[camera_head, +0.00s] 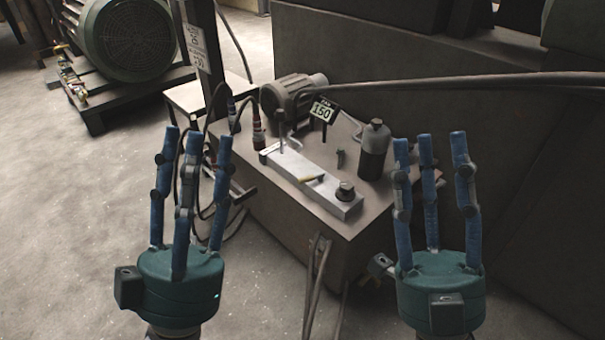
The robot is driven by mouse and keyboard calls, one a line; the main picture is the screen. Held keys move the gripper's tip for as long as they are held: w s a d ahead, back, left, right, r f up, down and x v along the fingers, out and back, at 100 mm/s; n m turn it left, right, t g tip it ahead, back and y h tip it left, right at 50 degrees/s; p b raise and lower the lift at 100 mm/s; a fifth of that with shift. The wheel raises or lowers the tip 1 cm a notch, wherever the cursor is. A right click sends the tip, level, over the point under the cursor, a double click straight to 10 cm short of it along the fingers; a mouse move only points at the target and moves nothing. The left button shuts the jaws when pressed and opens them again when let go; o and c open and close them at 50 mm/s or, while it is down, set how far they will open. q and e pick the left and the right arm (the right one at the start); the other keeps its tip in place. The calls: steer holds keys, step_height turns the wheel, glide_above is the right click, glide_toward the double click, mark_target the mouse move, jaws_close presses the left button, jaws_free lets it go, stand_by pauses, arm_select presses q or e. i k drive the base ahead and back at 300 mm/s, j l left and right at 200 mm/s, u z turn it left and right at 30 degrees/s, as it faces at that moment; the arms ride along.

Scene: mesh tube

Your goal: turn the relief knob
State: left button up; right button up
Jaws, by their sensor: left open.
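A dark round knob (345,191) sits on the near right end of a pale metal block (310,180) on top of the hydraulic unit (372,212); I take it for the relief knob. My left gripper (194,150) points up with its blue fingers spread, in front of the unit's left side and apart from the knob. My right gripper (431,155) also points up, its fingers spread and empty, right of the knob and apart from it. Nothing covers the knob.
Hoses run at left and across the upper right. A large green motor (128,40) stands behind left.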

mark_target(346, 193)
steer(key=j, duration=1.1)
steer(key=k+j, duration=0.15)
steer(key=j, duration=1)
